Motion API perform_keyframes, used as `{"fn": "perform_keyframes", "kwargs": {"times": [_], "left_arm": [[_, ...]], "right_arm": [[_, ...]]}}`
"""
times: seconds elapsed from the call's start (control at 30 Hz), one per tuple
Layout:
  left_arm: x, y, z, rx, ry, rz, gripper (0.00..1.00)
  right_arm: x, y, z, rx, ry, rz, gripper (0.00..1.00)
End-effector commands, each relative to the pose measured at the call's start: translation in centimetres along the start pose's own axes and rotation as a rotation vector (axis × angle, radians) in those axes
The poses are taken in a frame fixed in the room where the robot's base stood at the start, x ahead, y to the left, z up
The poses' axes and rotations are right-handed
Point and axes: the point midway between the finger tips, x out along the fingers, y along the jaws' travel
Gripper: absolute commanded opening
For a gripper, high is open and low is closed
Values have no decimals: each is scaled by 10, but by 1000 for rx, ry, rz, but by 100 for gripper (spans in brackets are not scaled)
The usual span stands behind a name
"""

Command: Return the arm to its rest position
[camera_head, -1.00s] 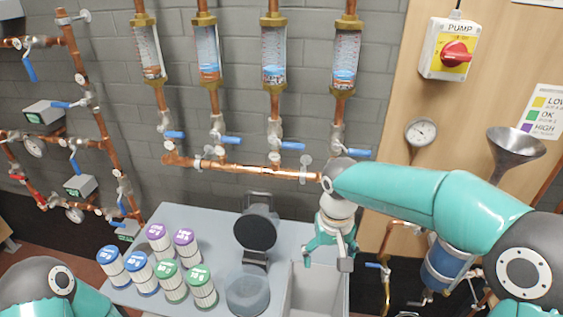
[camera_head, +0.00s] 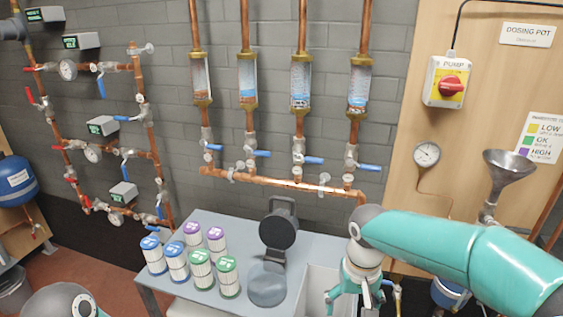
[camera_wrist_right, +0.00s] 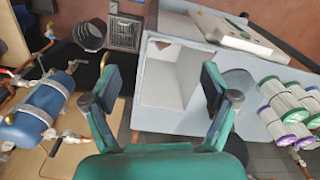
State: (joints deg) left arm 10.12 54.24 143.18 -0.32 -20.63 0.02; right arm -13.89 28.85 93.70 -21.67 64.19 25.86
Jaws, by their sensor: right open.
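My right arm (camera_head: 455,250), teal with dark joints, reaches in from the right in the head view. Its gripper (camera_head: 352,300) points down near the white open bin (camera_head: 322,282) at the right end of the grey table. In the right wrist view the gripper (camera_wrist_right: 160,88) is open, with its two dark fingertip pads wide apart and nothing between them. The bin (camera_wrist_right: 180,75) shows beyond the fingers, and it looks largely empty. Of my left arm, only a rounded joint shows at the bottom left of the head view; its gripper is out of view.
Several filter canisters with blue, purple and green lids (camera_head: 201,272) and a dark instrument with a round base (camera_head: 267,284) stand on the table (camera_head: 240,228). Copper pipework (camera_head: 285,183) lines the wall behind. A funnel (camera_head: 508,165) and pump switch (camera_head: 447,82) are at the right.

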Motion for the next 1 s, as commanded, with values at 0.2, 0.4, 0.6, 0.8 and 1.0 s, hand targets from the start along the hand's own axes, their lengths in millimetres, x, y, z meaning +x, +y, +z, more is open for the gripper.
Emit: {"fn": "perform_keyframes", "kwargs": {"times": [0.2, 0.4, 0.6, 0.8, 1.0], "left_arm": [[0, 0, 0, 0, 1, 0, 40], [0, 0, 0, 0, 0, 0, 40], [0, 0, 0, 0, 0, 0, 40], [0, 0, 0, 0, 0, 0, 40], [0, 0, 0, 0, 0, 0, 40]], "right_arm": [[38, 25, 7, 51, -92, 16, 86], [86, 36, 38, 75, -229, 20, 86], [152, 36, 85, 99, -361, -37, 86], [243, 8, 176, 146, -453, -215, 86], [283, -23, 232, 197, -330, -345, 86]]}}
